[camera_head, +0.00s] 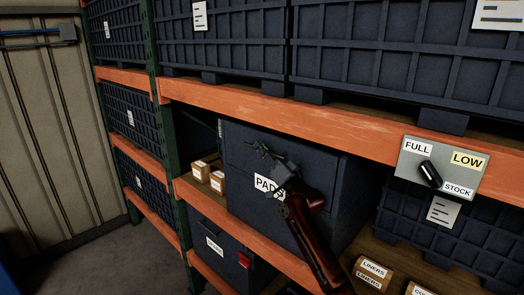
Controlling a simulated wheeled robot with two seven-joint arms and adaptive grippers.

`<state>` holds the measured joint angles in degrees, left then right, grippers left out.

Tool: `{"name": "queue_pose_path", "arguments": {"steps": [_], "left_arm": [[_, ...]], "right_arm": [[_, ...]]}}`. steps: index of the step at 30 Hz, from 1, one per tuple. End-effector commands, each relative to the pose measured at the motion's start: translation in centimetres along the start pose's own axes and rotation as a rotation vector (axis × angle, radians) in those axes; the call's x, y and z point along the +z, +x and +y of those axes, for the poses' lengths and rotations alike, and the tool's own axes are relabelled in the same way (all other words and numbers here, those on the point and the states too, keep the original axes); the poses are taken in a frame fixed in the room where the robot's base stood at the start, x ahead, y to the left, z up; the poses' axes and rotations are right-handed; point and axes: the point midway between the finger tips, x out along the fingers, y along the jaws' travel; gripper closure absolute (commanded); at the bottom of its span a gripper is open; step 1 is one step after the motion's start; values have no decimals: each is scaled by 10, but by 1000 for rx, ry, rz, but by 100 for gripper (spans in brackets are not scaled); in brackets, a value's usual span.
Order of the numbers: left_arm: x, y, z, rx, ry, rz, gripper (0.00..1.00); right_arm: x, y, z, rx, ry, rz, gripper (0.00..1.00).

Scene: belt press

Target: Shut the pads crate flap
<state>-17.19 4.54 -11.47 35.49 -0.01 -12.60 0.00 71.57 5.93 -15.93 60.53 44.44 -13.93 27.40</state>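The dark blue pads crate (238,190) stands on the middle shelf of the rack, with a white label (264,184) reading "PAD" and the rest covered. Its upper front panel (240,138) looks raised close to upright, near flush with the lower front. I cannot tell whether it is fully shut. My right gripper (259,148) is in front of this panel, its fingers pointing up and left. I cannot tell whether it touches the panel or how far its fingers are apart. My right arm hides part of the crate front. My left gripper is out of view.
Orange shelf beams (285,122) run above and below the crate. Small cartons (209,175) stand to its left. A stock sign with a black knob (430,174) hangs at the right. More cartons (372,273) and a dark crate (460,226) are at the lower right.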

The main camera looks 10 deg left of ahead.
Motion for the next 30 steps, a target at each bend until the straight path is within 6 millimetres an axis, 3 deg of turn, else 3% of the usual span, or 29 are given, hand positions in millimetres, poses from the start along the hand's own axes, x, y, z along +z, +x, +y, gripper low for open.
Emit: {"name": "queue_pose_path", "arguments": {"steps": [8,13,30], "left_arm": [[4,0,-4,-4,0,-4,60],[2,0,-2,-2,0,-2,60],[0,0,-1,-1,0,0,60]], "right_arm": [[0,0,-1,-2,0,0,77],[1,-11,-1,-3,1,-1,77],[0,-104,1,0,0,1,77]]}}
